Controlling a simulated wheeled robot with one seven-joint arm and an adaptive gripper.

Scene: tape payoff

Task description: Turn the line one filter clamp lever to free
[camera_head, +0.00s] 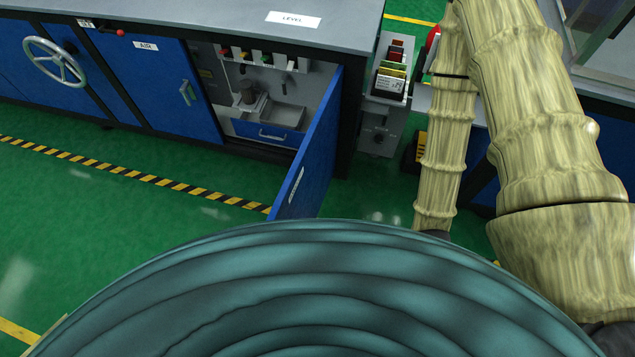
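I cannot tell which part is the line one filter clamp lever. A small red-knobbed lever (120,32) sticks out at the top front edge of the blue bench, above a blue door. Inside the open cabinet, a row of small coloured parts (243,56), red, yellow and green, runs along the top of the grey back panel. My gripper is not in view; pale yellow links of my arm show at the right.
An open blue door (308,150) juts toward me from the cabinet. A handwheel (54,62) sits at the left. A grey stand (386,105) with coloured blocks is right of the bench. The green floor (120,220) is clear, crossed by a black-yellow stripe (130,171).

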